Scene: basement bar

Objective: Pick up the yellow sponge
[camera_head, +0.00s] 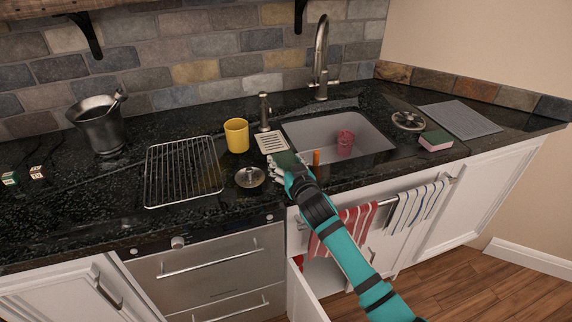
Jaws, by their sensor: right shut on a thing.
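My right gripper (282,168) reaches over the front edge of the counter, left of the sink. It is shut on a small block with a dark green top (287,159), which looks like the scouring side of the yellow sponge. The yellow part is not visible, hidden by the fingers or the angle. I cannot tell whether the block still touches the counter. A second sponge, pink with a green top (435,141), lies on the counter right of the sink. My left gripper is not in view.
A white slatted dish (271,142), a metal lid (249,177) and a yellow mug (236,135) stand close to the gripper. The sink (305,128) holds a pink cup (345,142). An orange item (316,158) is at its front edge. A wire rack (183,171) lies left.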

